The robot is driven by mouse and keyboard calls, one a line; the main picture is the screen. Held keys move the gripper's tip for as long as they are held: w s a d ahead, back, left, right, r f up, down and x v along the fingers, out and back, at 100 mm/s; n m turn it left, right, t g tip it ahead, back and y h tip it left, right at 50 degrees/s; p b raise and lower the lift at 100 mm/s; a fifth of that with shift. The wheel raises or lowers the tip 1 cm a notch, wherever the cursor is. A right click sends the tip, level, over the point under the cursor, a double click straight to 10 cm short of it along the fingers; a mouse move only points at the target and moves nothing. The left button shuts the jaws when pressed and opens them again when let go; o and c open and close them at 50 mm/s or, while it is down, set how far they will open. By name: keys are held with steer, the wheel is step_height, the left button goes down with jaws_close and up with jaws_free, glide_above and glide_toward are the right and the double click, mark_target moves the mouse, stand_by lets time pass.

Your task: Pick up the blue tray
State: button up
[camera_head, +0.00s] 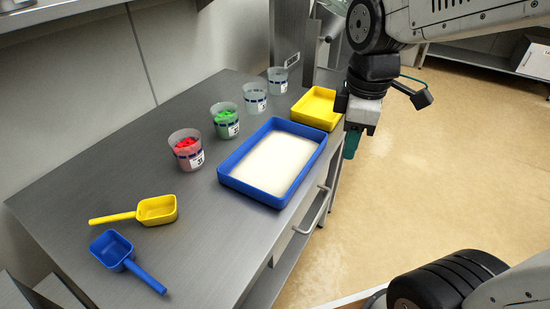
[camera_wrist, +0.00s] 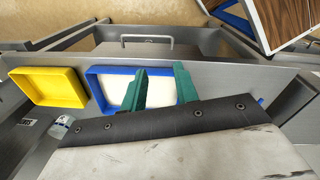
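The blue tray (camera_head: 250,191) lies flat on the steel table, near its right edge, with a cream-white layer inside. Its rim also shows in the wrist view (camera_wrist: 95,84), partly hidden behind my fingers and wrist. My gripper (camera_head: 351,145) has green fingers and hangs just off the table's right edge, to the right of the tray and apart from it in the head view. In the wrist view, the two fingers stand apart with nothing between them (camera_wrist: 161,75); they overlap the tray in the picture.
A yellow tray (camera_head: 317,108) sits close behind the blue one. Several cups, including a red-filled one (camera_head: 186,150) and a green-filled one (camera_head: 225,121), line the table's back. A yellow scoop (camera_head: 157,209) and a blue scoop (camera_head: 112,249) lie at the front. A handle (camera_head: 313,214) projects from the table's side.

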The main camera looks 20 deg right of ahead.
steer(key=w+a+f+n, duration=0.1)
steer(key=w+f+n, duration=0.4)
steer(key=w+n, duration=0.25)
steer(key=n, duration=0.7)
glide_above(309, 162)
step_height(309, 162, down, 5)
steer(key=shift+n+g, duration=0.25)
steer(key=shift+g, duration=0.15)
step_height(309, 162, down, 8)
steer(key=shift+r, duration=0.1)
steer(key=shift+w, duration=0.1)
jaws_close()
